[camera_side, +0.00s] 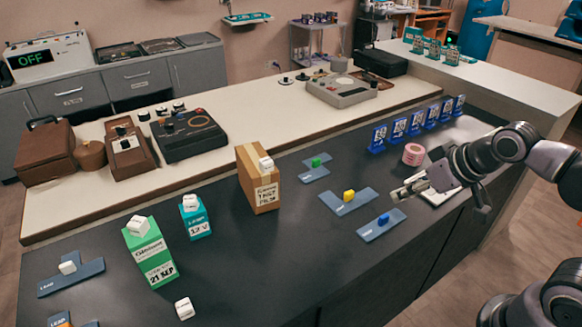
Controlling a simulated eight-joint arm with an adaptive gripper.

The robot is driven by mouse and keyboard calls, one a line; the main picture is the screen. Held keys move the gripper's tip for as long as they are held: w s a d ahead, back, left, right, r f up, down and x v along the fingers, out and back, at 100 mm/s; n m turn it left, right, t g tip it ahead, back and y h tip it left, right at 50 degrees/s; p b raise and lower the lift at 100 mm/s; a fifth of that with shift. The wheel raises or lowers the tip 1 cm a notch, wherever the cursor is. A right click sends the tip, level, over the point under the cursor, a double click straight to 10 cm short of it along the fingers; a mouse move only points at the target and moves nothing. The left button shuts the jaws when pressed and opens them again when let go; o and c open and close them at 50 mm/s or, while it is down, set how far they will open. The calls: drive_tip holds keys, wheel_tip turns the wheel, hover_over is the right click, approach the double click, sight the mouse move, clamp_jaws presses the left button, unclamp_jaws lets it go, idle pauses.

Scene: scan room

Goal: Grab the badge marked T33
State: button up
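Several blue badges stand upright in a row at the back right of the dark counter; the nearest is the leftmost badge (379,138) and the farthest is the rightmost badge (459,104). Their white markings are too small to read, so I cannot tell which is T33. My gripper (398,190) reaches in from the right, in front of the row and apart from it, above the counter. Its fingers point left and I see nothing held. I cannot tell how far apart they are.
A pink roll (413,154) stands between my gripper and the badges. A pale flat tray (440,194) lies under my wrist. Blue plates with a yellow block (349,196) and a blue block (383,219) lie left of it. A tan box (258,185) stands farther left.

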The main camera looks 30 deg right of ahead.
drive_tip(key=w+d+f+m+g+h, duration=0.1)
drive_tip(key=w+d+m+h, duration=0.4)
drive_tip(key=d, duration=0.5)
drive_tip(key=w+d+f+m+g+h, duration=0.15)
drive_tip(key=w+d+m, duration=0.25)
drive_tip(key=w+d, duration=0.5)
drive_tip(key=d+f+m+g+h, duration=0.1)
drive_tip(key=d+f+m+h, duration=0.1)
drive_tip(key=d, duration=0.4)
drive_tip(key=d+f+m+g+h, duration=0.1)
drive_tip(key=d+f+m+h, duration=0.1)
drive_tip(key=d, duration=0.4)
drive_tip(key=d+f+m+g+h, duration=0.2)
drive_tip(key=d+f+m, duration=0.2)
drive_tip(key=d, duration=0.2)
drive_tip(key=shift+s+d+f+h, duration=0.15)
drive_tip(key=shift+s+d+h, duration=0.15)
drive_tip(key=shift+s, duration=0.1)
drive_tip(key=shift+s+d+f+m, duration=0.15)
drive_tip(key=shift+d+f+m, duration=0.15)
drive_tip(key=shift+d, duration=0.1)
drive_tip(key=x, duration=0.5)
drive_tip(key=shift+s+d, duration=0.1)
drive_tip(key=shift+d, duration=0.15)
drive_tip(key=shift+s+x, duration=0.2)
drive_tip(key=shift+x, duration=1.1)
drive_tip(key=shift+s+x, duration=0.15)
drive_tip(key=shift+x, duration=1.1)
drive_tip(key=shift+r, duration=0.1)
clamp_jaws()
